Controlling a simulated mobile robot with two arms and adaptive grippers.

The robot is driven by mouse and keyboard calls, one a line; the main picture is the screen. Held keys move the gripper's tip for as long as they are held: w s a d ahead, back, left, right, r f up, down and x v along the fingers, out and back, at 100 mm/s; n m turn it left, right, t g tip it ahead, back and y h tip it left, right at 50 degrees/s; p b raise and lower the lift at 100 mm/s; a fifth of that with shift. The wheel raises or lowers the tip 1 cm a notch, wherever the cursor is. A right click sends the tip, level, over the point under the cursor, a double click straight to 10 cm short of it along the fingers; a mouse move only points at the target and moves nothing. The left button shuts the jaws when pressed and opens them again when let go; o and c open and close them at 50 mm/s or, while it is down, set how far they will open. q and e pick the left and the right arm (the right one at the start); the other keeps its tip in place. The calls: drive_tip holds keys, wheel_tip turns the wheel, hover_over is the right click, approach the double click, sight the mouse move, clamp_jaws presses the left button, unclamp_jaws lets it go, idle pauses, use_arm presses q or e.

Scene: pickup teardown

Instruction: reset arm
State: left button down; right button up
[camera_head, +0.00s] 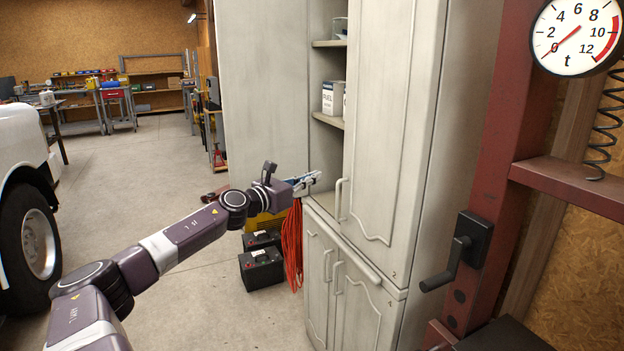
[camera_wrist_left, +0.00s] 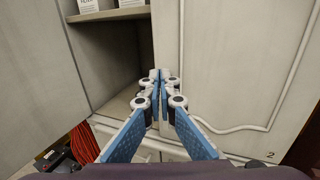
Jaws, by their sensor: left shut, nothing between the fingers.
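My left arm reaches in from the lower left of the head view. Its gripper (camera_head: 308,180) is at the front of the pale cabinet (camera_head: 392,130), near the edge of the partly opened cabinet and left of a door handle (camera_head: 341,200). In the left wrist view the blue gripper fingers (camera_wrist_left: 155,76) are together with nothing between them. They point at the gap beside the closed right door (camera_wrist_left: 240,70). Whether they touch the cabinet I cannot tell. My right gripper is not in view.
Inside the cabinet, a white container (camera_head: 333,98) stands on a shelf. A red cable (camera_head: 292,245) hangs below my gripper, beside black batteries (camera_head: 262,268) on the floor. A red press frame (camera_head: 490,150) with a crank stands at right. The floor (camera_head: 140,180) at left is clear.

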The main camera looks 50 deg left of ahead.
use_arm(q)
drive_tip(key=shift+s, duration=0.1)
